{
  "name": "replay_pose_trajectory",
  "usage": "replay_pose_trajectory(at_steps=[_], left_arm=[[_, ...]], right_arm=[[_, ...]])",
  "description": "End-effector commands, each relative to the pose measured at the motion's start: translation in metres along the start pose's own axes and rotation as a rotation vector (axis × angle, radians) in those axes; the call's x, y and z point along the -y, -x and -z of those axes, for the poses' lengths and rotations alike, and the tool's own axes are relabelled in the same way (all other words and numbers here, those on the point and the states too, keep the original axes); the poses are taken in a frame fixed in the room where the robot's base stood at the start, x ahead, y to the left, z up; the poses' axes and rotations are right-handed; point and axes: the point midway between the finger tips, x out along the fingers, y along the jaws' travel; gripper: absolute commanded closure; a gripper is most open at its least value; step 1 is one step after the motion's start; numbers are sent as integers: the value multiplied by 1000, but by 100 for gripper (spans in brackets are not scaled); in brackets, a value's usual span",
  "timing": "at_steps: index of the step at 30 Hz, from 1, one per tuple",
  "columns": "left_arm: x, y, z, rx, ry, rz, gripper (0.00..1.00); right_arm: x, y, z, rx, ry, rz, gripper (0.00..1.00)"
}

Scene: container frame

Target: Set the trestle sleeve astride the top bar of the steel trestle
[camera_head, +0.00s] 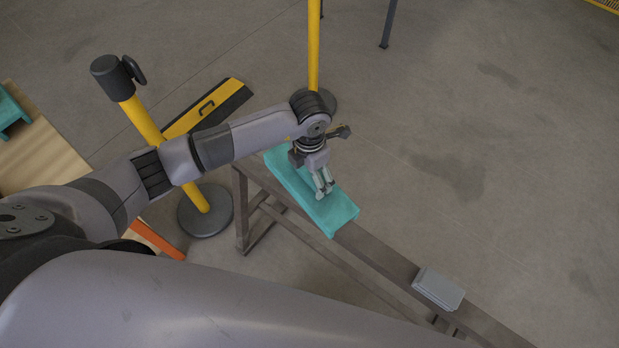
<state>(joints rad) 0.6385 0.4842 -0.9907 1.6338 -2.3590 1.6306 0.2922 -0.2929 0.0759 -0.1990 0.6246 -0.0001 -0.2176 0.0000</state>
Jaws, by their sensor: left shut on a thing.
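The trestle sleeve (343,212) is a long teal piece lying lengthwise along the far end of the top bar of the steel trestle (380,252). It lines up with the bar and covers that stretch of it. I cannot tell whether it rests fully on the bar or sits slightly above it. My left gripper (325,191) points down at the middle of the sleeve and is shut on it. The gripper and wrist hide part of the sleeve's upper face. My right gripper is out of view.
A grey block (438,288) lies on the bar nearer the lower right. Yellow posts (314,45) with dark round bases stand behind and left of the trestle. The floor at right is clear.

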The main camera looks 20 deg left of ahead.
Motion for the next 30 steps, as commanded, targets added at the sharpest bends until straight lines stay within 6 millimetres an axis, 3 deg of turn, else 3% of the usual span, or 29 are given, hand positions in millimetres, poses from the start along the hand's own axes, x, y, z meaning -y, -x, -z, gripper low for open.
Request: replay_pose_trajectory(at_steps=[3,7,20,30], left_arm=[[3,-15,3,-1,157,2,45],[4,-22,3,2,231,0,45],[3,-23,3,3,239,0,45],[4,-42,3,1,238,1,45]], right_arm=[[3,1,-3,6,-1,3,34],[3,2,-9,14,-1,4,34],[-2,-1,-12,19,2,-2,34],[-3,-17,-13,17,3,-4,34]])
